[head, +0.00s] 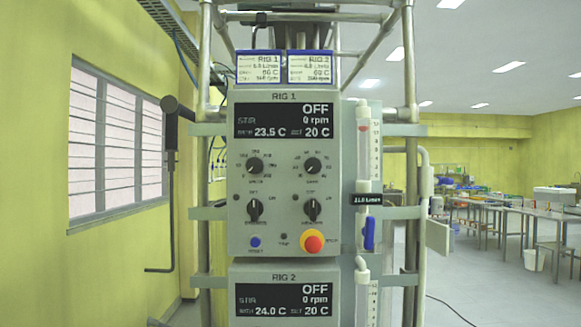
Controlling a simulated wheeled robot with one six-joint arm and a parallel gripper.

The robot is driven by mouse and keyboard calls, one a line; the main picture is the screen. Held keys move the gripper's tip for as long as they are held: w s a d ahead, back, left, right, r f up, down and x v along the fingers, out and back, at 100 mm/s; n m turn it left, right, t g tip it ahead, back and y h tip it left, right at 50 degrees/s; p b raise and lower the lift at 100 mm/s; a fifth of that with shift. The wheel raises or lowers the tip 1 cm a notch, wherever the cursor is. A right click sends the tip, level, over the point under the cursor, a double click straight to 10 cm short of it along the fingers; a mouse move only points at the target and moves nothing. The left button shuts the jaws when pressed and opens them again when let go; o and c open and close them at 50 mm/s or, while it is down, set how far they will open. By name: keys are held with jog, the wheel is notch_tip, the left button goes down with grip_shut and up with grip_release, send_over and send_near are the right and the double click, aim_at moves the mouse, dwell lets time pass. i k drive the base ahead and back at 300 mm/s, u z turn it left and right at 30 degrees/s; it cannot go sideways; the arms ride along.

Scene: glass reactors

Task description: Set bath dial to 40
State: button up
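The RIG 1 control panel (240,190) faces me at the centre of the head view. Its display (284,121) reads OFF, 0 rpm, 23.5 C, and a set value of 20 C. The upper right dial (312,166) is a round black knob with a ring of marks; its small label seems to read BATH. The upper left dial (254,167) looks alike, and its label seems to read SPEED. Two black switch knobs, left (254,210) and right (312,210), sit below the dials. My gripper is not in view.
A red button on a yellow collar (313,243) and a blue button (255,242) are low on the panel. A flow tube with a blue valve (370,233) stands close at the right. The RIG 2 panel (284,299) is below. Metal frame posts (411,160) flank the panels.

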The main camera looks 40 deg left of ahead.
aim_at(312, 165)
jog(key=k, duration=0.1)
jog(key=u, duration=1.05)
